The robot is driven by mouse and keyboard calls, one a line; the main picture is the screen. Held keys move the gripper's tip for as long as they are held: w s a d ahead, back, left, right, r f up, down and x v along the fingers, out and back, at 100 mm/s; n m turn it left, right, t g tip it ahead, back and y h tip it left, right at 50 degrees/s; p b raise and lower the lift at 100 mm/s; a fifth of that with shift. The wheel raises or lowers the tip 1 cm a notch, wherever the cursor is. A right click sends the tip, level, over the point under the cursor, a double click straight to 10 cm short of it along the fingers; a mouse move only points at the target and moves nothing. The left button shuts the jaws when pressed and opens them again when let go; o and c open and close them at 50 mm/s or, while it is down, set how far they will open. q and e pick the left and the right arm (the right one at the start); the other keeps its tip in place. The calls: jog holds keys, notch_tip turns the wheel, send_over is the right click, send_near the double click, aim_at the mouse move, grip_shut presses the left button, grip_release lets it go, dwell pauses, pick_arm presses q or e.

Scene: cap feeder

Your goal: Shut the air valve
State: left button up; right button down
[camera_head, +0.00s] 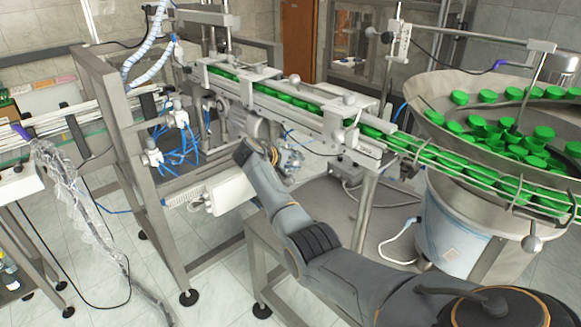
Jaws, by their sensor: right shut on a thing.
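My right arm reaches in from the lower right. Its gripper (271,151) is at the middle of the picture, beside the metal machine frame and below the cap chute. The gripper is small here and partly hidden by my own wrist. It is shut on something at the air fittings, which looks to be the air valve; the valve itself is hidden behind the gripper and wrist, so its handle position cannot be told. Some metal and brass-coloured fittings (291,160) show just right of the gripper. My left gripper is not in view.
A chute with green caps (295,98) runs above the gripper to a round feeder bowl (432,108) at the right. A motor (240,122) and a white box (229,190) are close by. Blue air hoses (184,150) hang at the left. Steel frame posts (128,150) limit the left side.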

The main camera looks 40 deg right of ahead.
jog(key=shift+a+r+n+g, duration=0.1)
jog(key=shift+r+n+g, duration=0.1)
jog(key=shift+n+g, duration=0.15)
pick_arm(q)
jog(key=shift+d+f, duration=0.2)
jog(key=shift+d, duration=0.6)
pick_arm(e)
jog(key=shift+s+r+n+g, duration=0.1)
jog(key=shift+r+n+g, duration=0.2)
jog(key=shift+g, duration=0.15)
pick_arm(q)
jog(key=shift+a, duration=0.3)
pick_arm(e)
jog(key=c, duration=1.4)
grip_release()
jog(key=shift+c, duration=0.2)
jog(key=o, duration=0.4)
jog(key=shift+a+r, duration=0.1)
jog(key=shift+r, duration=0.05)
jog(key=shift+a+r, duration=0.35)
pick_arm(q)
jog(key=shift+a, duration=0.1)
pick_arm(e)
jog(key=v, duration=1.1)
jog(key=shift+a, duration=0.1)
jog(key=shift+f, duration=0.15)
